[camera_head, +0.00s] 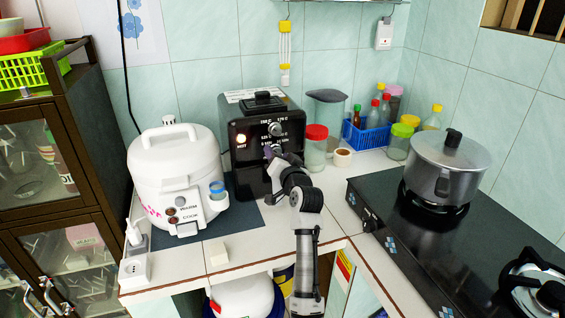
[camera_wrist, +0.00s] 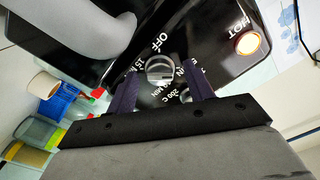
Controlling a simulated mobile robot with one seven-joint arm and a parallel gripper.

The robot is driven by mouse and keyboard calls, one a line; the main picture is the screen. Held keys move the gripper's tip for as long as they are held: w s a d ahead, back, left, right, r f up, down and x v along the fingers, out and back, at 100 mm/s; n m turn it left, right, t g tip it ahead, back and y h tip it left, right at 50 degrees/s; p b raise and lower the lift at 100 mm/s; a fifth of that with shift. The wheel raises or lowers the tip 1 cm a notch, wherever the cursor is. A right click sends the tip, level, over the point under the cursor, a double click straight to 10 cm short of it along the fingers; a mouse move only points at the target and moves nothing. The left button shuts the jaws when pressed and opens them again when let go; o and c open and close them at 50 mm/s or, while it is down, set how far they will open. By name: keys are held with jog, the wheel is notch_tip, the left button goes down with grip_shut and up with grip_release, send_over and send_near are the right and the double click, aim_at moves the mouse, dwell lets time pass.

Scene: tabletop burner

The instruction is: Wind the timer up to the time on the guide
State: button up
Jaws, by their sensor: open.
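The black air fryer (camera_head: 251,177) stands against the tiled wall with two round knobs on its front. The upper knob (camera_head: 276,129) has temperature marks around it. The lower knob, the timer, is mostly hidden by my gripper (camera_head: 278,156) in the head view. In the wrist view the timer knob (camera_wrist: 160,66) shows beside the words OFF and 15 MIN, between the two dark fingertips of my open gripper. I cannot tell whether the fingers touch it. A white printed label (camera_head: 254,95) lies on the fryer's top; its text is too small to read.
The orange HOT lamp (camera_head: 241,139) is lit. A pot (camera_head: 447,165) sits on the black stove (camera_head: 430,250). The counter before the fryer is mostly clear.

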jog(key=b+v, duration=0.3)
jog(key=v, duration=1)
jog(key=shift+s, duration=0.3)
jog(key=shift+d, duration=0.1)
